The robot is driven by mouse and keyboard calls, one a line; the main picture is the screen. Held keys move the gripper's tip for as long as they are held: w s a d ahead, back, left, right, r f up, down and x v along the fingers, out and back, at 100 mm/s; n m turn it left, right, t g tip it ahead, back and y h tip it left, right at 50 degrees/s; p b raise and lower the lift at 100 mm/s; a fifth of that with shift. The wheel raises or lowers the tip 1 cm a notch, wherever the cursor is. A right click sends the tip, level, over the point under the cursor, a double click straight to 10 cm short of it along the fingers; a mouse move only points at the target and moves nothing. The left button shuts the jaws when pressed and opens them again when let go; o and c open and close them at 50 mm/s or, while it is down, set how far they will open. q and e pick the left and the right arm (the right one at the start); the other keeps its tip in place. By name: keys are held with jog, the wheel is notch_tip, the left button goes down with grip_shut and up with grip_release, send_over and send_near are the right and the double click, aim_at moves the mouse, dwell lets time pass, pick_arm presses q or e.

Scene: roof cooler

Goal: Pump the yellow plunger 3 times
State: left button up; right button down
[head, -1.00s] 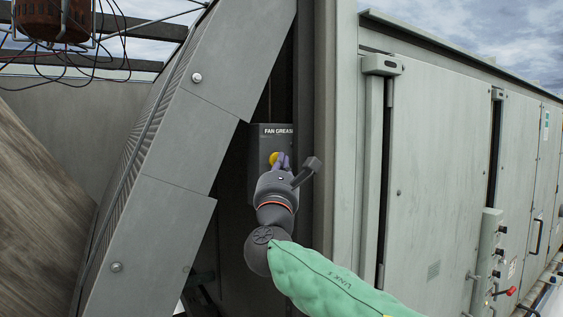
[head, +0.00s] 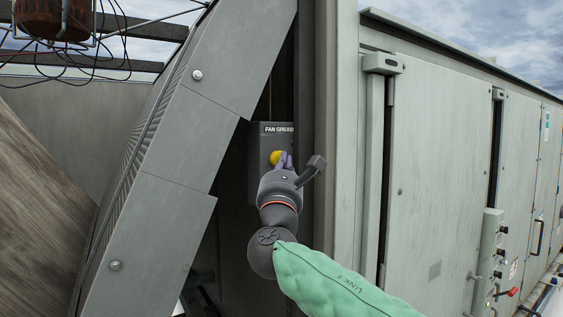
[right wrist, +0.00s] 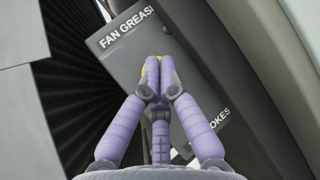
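The yellow plunger (head: 276,157) is a round knob on the front of a grey box (head: 262,138) marked "FAN GREASE", inside the opening between the panels. The fingers look shut together. Whether they press on the knob cannot be told. My left gripper is not in view.
A slanted grey panel (head: 165,180) bounds the opening on the left. A pale upright post (head: 345,150) and grey cabinet doors (head: 440,160) stand on the right. The gap around the box is narrow. A control panel (head: 490,250) is at the lower right.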

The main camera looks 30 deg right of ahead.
jog(key=s, duration=0.1)
jog(key=s+b, duration=0.1)
jog(key=s, duration=0.3)
jog(key=shift+s+d+b, duration=0.15)
jog(key=shift+d+b, duration=0.1)
jog(key=shift+b, duration=0.05)
dwell(1.8)
